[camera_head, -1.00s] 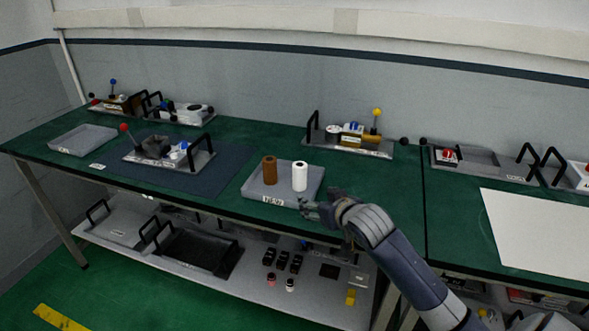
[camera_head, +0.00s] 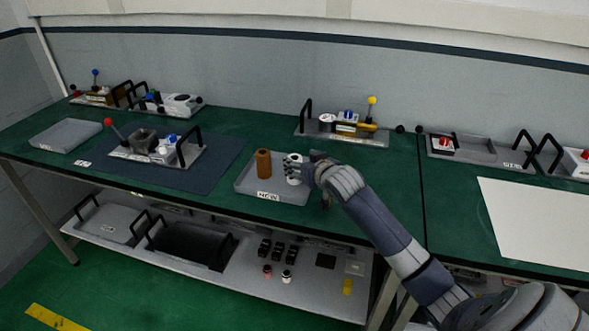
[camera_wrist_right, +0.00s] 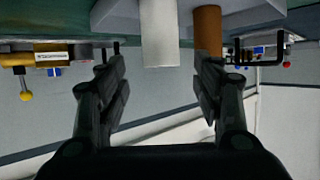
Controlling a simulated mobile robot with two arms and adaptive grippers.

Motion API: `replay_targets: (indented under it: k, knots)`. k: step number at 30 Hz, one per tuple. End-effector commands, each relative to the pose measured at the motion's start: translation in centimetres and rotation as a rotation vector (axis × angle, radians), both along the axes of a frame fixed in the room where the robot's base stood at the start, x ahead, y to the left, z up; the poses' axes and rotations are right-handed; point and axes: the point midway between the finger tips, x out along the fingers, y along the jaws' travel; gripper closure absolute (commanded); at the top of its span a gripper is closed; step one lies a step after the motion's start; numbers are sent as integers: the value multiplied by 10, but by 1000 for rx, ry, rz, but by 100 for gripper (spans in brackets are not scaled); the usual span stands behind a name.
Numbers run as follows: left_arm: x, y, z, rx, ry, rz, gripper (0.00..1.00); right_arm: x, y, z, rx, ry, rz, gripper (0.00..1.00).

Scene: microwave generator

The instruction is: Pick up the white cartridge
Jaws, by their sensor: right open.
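The white cartridge (camera_head: 293,170) stands upright in the right part of a grey tray labelled NEW (camera_head: 243,188). A brown cartridge (camera_head: 263,163) stands to its left in the same tray. My right gripper (camera_head: 303,172) is at the white cartridge's right side and covers part of it in the head view. In the right wrist view, which appears upside down, the gripper (camera_wrist_right: 160,88) is open. The white cartridge (camera_wrist_right: 159,35) lies ahead between the fingers' directions, and the brown cartridge (camera_wrist_right: 207,30) lines up near the right finger. My left gripper is not in view.
A device with a red-knobbed lever (camera_head: 155,148) stands on a dark mat left of the tray. Another with a yellow knob (camera_head: 345,128) stands behind. An empty grey tray (camera_head: 66,136) is at far left. A white sheet (camera_head: 535,220) lies on the right.

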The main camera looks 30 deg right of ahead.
Motion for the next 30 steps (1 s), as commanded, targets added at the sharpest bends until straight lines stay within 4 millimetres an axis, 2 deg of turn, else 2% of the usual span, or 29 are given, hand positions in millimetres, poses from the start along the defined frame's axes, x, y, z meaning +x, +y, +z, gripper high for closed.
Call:
replay_targets:
  k: [3,6,12,21,27,30]
  knots:
    - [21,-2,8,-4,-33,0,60,13,-1,-5,2,2,-1,39]
    - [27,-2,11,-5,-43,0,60,23,-2,-11,2,1,-1,39]
    - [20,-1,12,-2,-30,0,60,37,-5,-18,1,1,1,39]
    - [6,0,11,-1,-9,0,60,39,-5,-19,-1,0,1,39]
    - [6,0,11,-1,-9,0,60,38,-5,-19,0,0,1,85]
    - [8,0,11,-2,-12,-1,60,38,-5,-19,0,0,1,87]
